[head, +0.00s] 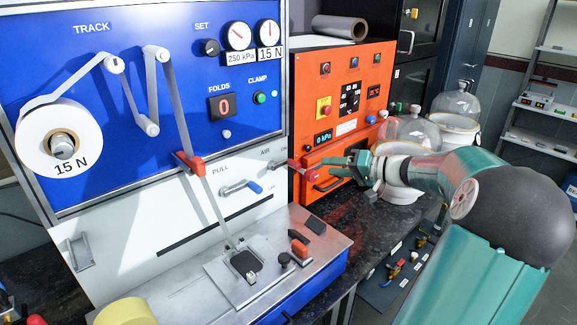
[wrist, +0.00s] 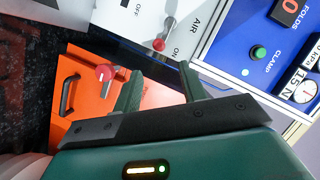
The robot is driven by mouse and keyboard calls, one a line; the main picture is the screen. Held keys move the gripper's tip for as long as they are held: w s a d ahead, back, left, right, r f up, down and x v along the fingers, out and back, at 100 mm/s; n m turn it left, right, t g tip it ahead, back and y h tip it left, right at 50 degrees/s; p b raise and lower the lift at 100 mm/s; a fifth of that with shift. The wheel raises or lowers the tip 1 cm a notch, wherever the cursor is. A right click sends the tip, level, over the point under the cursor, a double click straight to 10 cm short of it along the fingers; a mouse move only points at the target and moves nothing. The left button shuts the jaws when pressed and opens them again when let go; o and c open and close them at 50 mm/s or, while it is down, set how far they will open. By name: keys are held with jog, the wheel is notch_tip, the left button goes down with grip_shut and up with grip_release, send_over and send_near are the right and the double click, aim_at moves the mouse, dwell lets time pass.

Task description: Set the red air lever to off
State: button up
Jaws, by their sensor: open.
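The red air lever (head: 293,163) is on the white panel, below the AIR and ON labels in the head view. In the wrist view its red knob (wrist: 159,44) sits on a silver arm and shows between the OFF and ON labels. My gripper (head: 323,169) is to the right of the lever, in front of the orange machine. In the wrist view my gripper (wrist: 160,66) is open, with its two dark green fingers apart and nothing between them. The knob shows just beyond the fingertips, apart from them.
The orange machine (head: 372,77) stands right of the panel; its pinkish-red knob (wrist: 104,73) and dark handle (wrist: 68,95) show near my left finger. A blue-handled PULL lever (head: 254,187) is left of the air lever. Glass domes (head: 408,131) stand behind my arm.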

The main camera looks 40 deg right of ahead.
aim_at(296, 164)
jog(key=x, duration=1.2)
jog(key=shift+w, duration=0.2)
grip_shut()
